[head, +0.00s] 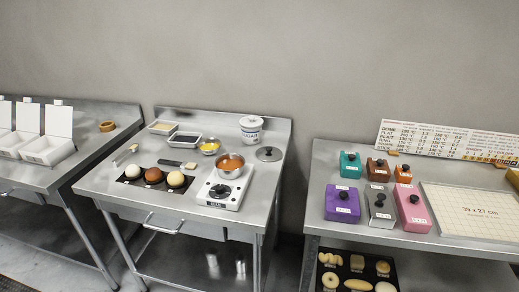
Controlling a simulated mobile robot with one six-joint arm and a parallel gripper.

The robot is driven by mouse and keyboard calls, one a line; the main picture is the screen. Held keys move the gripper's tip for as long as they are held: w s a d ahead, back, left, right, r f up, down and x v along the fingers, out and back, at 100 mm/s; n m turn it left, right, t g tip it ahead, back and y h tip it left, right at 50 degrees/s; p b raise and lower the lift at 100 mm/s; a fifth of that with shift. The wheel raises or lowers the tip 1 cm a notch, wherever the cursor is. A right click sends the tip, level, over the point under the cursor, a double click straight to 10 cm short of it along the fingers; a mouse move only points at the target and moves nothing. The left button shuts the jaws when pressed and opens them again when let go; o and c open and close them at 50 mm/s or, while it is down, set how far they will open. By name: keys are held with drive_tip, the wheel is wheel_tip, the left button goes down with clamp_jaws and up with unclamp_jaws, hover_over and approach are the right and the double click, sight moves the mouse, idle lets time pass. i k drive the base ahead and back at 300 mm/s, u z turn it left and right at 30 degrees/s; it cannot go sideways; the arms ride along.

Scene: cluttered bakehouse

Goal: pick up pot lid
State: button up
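A round grey pot lid (269,154) with a dark knob lies flat on the steel table (262,185), near its back right corner. It is to the right of a copper-coloured pot (230,165) and in front of a white sugar canister (251,130). The pot stands on a white scale-like or burner unit (219,191) and holds something orange. Nothing rests on the lid. My gripper is not in view.
Dough balls lie on a dark mat (133,179), with trays (184,139) and a bowl (209,146) behind. A right table (318,172) bears coloured blocks (343,203) and a grid board (470,209). White boxes (48,150) stand left. Gaps separate the tables.

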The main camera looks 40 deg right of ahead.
sight(267, 154)
drive_tip(key=u, duration=0.05)
drive_tip(key=i, duration=0.95)
drive_tip(key=u, duration=0.3)
